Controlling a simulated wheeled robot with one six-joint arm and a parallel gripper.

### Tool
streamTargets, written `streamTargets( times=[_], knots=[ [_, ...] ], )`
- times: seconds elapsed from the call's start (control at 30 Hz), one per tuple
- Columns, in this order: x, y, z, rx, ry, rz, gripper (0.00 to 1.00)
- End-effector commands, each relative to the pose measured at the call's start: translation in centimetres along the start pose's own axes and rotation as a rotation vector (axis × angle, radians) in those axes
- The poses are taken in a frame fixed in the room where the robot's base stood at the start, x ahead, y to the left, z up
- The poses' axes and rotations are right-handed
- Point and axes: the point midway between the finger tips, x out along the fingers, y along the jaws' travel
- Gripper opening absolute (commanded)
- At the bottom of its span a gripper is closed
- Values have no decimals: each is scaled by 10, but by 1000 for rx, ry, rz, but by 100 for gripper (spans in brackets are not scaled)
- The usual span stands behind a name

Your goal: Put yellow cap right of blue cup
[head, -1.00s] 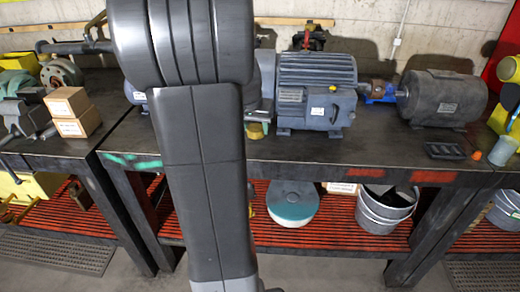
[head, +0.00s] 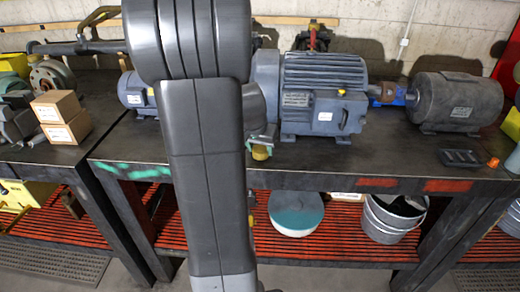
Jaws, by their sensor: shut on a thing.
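My gripper (head: 262,138) shows only in part, at the right edge of my arm and in front of the bench. It is shut on a small yellow thing, apparently the yellow cap (head: 261,153), which hangs at its lower end near the bench's front edge. My arm hides most of the gripper. The blue cup (head: 515,160) stands at the right end of the bench top, cut off by the picture's edge. The gripper is well to the left of it.
A black tray (head: 462,158) and a small orange thing (head: 493,163) lie left of the cup. A dark motor (head: 455,102) stands behind them, and a larger grey-blue motor (head: 325,95) stands mid-bench. Clear bench top lies between the gripper and the tray.

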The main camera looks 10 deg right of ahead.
Motion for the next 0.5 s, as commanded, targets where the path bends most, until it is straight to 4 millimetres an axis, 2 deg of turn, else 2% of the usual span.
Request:
streamTargets(
  times=[0.43,0.47,0.5],
  knots=[
    [10,0,4,0,1,-1,25],
    [9,0,3,0,1,-1,50],
    [8,0,3,0,1,-1,58]
  ],
)
